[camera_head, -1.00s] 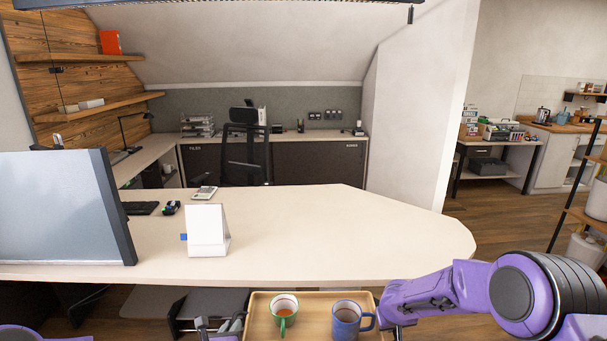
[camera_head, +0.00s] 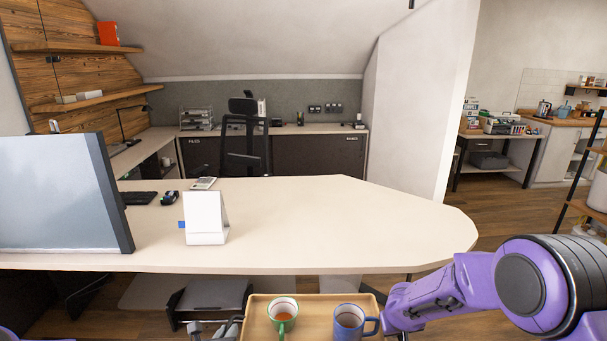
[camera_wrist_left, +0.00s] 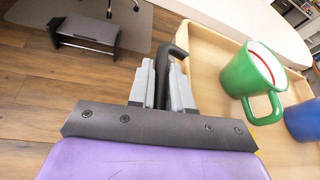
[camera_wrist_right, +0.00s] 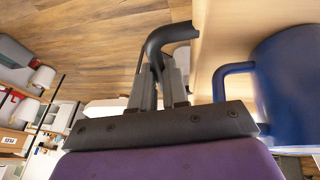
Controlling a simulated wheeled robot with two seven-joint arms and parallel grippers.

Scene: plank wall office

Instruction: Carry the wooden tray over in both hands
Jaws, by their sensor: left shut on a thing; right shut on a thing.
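The wooden tray (camera_head: 316,309) is at the bottom of the head view, just in front of the pale desk, with its near part cut off. A green mug (camera_head: 283,314) with brown liquid and a blue mug (camera_head: 350,321) stand upright on it. My left gripper (camera_head: 223,329) is at the tray's left side. In the left wrist view its fingers (camera_wrist_left: 165,82) are shut on a black handle (camera_wrist_left: 180,48). In the right wrist view my right gripper (camera_wrist_right: 166,84) is shut on the other black handle (camera_wrist_right: 166,36). My purple right arm partly hides that side in the head view.
The desk (camera_head: 330,225) has a monitor (camera_head: 60,195) at left and a white card stand (camera_head: 205,218); its middle and right are bare. A dark stool-like footrest (camera_head: 212,296) is under the desk. A shelf rack (camera_head: 590,190) stands at the right.

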